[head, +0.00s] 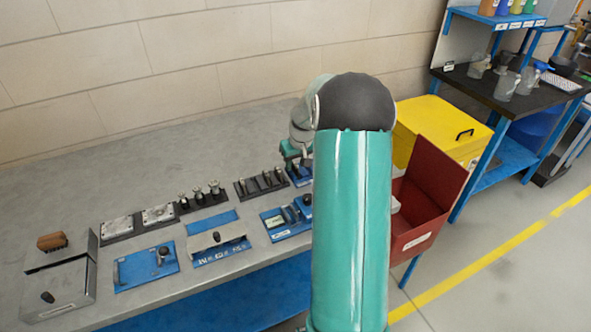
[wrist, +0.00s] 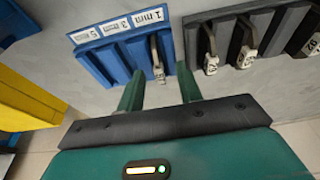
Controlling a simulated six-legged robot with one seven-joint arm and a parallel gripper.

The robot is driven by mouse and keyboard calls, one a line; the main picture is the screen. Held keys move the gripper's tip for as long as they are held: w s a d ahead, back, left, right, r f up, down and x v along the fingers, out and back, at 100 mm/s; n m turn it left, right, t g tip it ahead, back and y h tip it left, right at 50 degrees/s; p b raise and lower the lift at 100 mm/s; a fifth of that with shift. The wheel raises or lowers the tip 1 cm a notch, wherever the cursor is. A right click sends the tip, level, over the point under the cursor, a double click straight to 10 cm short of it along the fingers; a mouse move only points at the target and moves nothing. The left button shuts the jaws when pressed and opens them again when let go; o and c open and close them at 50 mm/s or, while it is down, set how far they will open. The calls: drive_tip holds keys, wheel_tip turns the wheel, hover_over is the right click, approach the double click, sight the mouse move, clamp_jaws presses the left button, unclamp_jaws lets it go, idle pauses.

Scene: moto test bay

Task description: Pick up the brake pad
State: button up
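A small pad-like part, which looks like a brake pad (wrist: 157,58), stands in the 1 mm slot of a blue rack (wrist: 97,62) in the wrist view. Several similar parts (wrist: 246,46) stand in a dark grey rack (wrist: 229,17) to the right. In the head view the blue rack (head: 301,180) shows beside my arm, which hides part of it. The fingertips are hard to make out there.
The grey bench (head: 130,195) also carries the dark rack (head: 262,182), metal blocks (head: 159,213), blue trays (head: 146,268) and a brush (head: 52,241). A red bin (head: 428,200) and a yellow box (head: 440,125) stand right of my arm. The bench's back is clear.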

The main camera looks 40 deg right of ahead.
drive_tip(key=shift+c, duration=0.2)
clamp_jaws()
drive_tip(key=shift+r, duration=0.15)
